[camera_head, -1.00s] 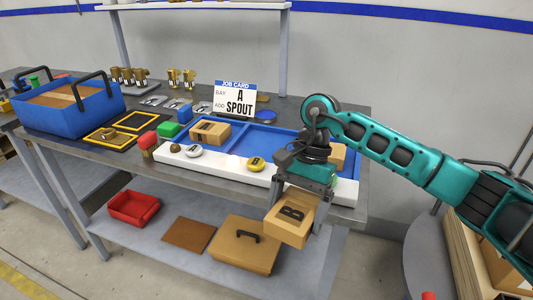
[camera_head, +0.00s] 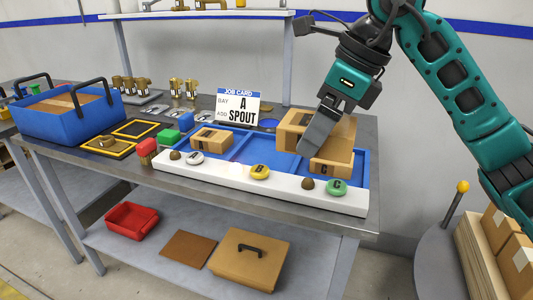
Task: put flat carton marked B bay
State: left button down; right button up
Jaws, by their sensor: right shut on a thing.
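My right gripper (camera_head: 322,132) is shut on a brown carton (camera_head: 292,131), at the back right of the blue fixture tray (camera_head: 256,150). The carton's letter is turned out of sight now; the earlier frame shows a B on it. It looms behind and above a carton marked C (camera_head: 331,167) in the tray's right bay. I cannot tell whether the two touch. Another carton (camera_head: 211,141) sits in the left bay. The middle bay, behind the yellow B disc (camera_head: 260,172), shows bare blue floor. My left gripper is out of view.
The white front ledge (camera_head: 240,180) carries a grey A disc (camera_head: 194,158), a green C disc (camera_head: 337,187) and brown knobs. A job card (camera_head: 238,106) reading "BAY A, ADD SPOUT" stands behind the tray. A blue tote (camera_head: 68,112) stands at the left.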

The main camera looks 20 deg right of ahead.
aim_at(264, 161)
jog(key=i, duration=0.9)
